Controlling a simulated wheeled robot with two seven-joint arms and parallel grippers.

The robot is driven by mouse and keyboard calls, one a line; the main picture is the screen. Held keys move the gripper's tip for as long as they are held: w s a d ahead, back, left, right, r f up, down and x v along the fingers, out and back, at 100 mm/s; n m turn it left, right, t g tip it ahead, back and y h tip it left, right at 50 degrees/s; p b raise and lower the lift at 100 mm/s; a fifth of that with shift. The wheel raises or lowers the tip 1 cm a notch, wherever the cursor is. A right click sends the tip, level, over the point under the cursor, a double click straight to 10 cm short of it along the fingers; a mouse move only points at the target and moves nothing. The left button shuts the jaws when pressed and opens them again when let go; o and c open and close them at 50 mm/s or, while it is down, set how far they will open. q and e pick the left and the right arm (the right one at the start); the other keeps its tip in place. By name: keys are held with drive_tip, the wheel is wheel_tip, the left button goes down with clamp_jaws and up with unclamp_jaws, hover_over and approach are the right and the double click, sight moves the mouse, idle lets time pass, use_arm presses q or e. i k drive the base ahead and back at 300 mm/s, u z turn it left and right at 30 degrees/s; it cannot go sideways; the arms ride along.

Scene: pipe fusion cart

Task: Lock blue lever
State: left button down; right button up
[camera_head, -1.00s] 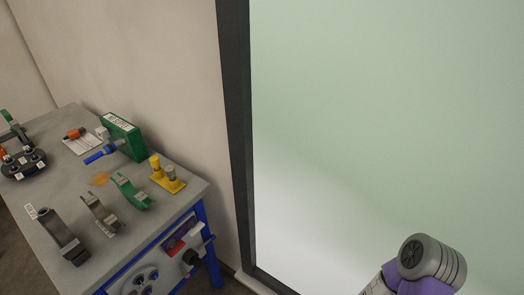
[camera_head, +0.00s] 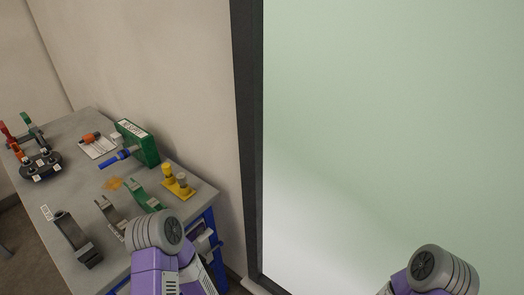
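The blue lever (camera_head: 115,159) is a short blue handle that sticks out to the left from the side of a green box (camera_head: 141,143). The box stands near the wall-side edge of the grey cart top (camera_head: 78,184). The lever lies roughly level; I cannot tell its lock state. A joint of my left arm shows at bottom centre-left and hides the front right part of the cart. A joint of my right arm shows at bottom right. Neither gripper is in view.
Yellow fittings (camera_head: 178,183) stand right of the box. Green (camera_head: 148,201), grey (camera_head: 110,212) and dark (camera_head: 76,239) clamps line the front side. A black round fixture (camera_head: 40,166) and an orange-handled tool (camera_head: 92,138) sit farther left. A dark frame (camera_head: 248,140) borders the pale green panel.

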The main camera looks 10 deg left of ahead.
sight(221, 243)
drive_tip(key=z, duration=2.5)
drive_tip(key=k, duration=0.9)
drive_tip(key=u, duration=1.75)
drive_tip(key=i, duration=0.5)
